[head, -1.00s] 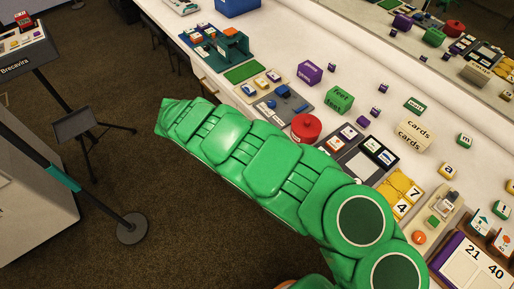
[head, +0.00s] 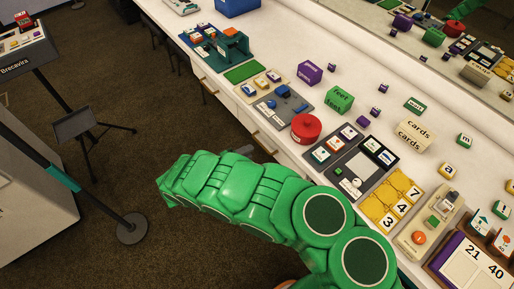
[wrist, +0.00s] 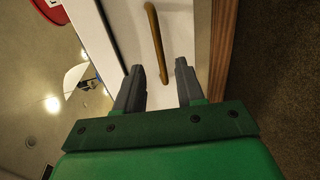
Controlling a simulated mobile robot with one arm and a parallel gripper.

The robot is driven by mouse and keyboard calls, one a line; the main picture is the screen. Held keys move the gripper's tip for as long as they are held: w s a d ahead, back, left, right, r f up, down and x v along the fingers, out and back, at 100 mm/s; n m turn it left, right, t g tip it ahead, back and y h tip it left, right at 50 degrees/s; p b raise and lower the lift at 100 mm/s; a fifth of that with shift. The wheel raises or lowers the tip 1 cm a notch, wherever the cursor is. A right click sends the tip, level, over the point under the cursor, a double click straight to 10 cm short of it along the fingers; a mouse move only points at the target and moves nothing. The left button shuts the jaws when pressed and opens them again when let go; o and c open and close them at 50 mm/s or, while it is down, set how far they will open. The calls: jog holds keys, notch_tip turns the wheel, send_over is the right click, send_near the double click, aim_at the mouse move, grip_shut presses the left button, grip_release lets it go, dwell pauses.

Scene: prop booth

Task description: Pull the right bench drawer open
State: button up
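The right bench drawer has a pale front (wrist: 122,28) with a slim brass handle (wrist: 157,42), which also shows on the bench's front side in the head view (head: 267,146). The drawer looks shut. My gripper (wrist: 159,68) is open in the wrist view, its two dark fingers pointing at the drawer front. The near end of the handle lies between the fingertips in the picture; I cannot tell whether they touch it. In the head view my green arm hides most of the gripper; only a grey piece shows near the handle.
A left drawer handle (head: 208,88) sits farther along the bench. The benchtop (head: 345,62) holds a red round pot (head: 306,128), trays and several blocks. A stand with a round base (head: 132,228) is on the floor at left. The carpet (head: 120,180) between is clear.

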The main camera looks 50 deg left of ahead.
aim_at(261, 146)
jog(key=shift+x, duration=2.75)
grip_shut()
